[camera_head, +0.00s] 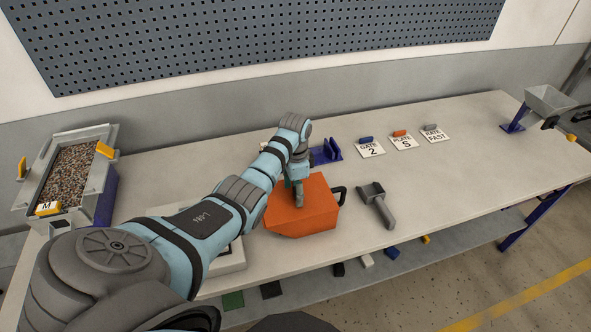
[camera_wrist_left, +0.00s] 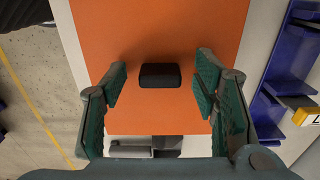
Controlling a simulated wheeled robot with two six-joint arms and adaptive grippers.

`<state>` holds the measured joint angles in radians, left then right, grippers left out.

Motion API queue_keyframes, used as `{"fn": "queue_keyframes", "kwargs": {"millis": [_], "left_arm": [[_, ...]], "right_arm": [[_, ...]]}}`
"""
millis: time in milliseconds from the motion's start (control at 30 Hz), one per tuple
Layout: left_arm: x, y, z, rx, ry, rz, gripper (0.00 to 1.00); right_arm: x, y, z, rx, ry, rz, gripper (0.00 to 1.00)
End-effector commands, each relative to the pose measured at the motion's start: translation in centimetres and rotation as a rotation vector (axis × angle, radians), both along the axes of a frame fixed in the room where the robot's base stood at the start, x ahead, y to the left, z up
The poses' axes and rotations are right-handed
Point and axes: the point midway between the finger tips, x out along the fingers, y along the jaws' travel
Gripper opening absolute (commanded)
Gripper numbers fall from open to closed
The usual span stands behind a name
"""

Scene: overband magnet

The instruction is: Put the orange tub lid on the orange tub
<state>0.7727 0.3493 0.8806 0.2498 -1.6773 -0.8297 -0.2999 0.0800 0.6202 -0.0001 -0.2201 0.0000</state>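The orange tub (camera_head: 308,217) stands near the front edge of the bench, with a black handle on its right side. The orange tub lid (camera_wrist_left: 190,30) fills much of the left wrist view as a flat orange panel with a black knob (camera_wrist_left: 160,76). In the head view lid and tub look like one orange shape, partly hidden by my arm; I cannot tell how the lid is seated. My left gripper (camera_head: 298,200) is over the orange top. In the wrist view its fingers (camera_wrist_left: 160,82) are apart on both sides of the knob, with gaps. My right gripper is not in view.
A grey scoop (camera_head: 377,205) lies right of the tub. Cards marked gate (camera_head: 369,149), plate (camera_head: 404,142) and rate (camera_head: 434,134) lie behind. A tray of granules (camera_head: 110,140) stands at left, a hopper (camera_head: 549,100) at far right. The right bench is mostly clear.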

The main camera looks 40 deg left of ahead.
Motion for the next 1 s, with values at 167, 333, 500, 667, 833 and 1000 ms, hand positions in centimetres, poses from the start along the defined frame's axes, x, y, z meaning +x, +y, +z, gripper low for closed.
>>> {"fn": "queue_keyframes", "kwargs": {"millis": [167, 333, 500, 667, 833, 1000], "left_arm": [[0.0, 0.0, 0.0, 0.000, 0.000, 0.000, 0.55], [0.1, 0.0, 1.7, 0.001, -0.003, -0.001, 0.55], [0.1, 0.0, 5.5, 0.001, -0.004, 0.000, 0.55], [0.0, 0.0, 7.4, 0.000, -0.001, 0.000, 0.55], [0.0, 0.0, 7.5, 0.000, 0.000, 0.000, 0.55], [0.0, 0.0, 7.5, 0.000, 0.000, 0.000, 0.55]], "right_arm": [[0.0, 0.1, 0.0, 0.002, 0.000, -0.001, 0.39], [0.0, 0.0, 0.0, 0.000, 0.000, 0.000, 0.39], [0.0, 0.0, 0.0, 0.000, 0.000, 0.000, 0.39], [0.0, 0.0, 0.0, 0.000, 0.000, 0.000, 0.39], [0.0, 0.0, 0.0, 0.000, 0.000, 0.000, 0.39], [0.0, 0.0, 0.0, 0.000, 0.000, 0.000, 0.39]]}}
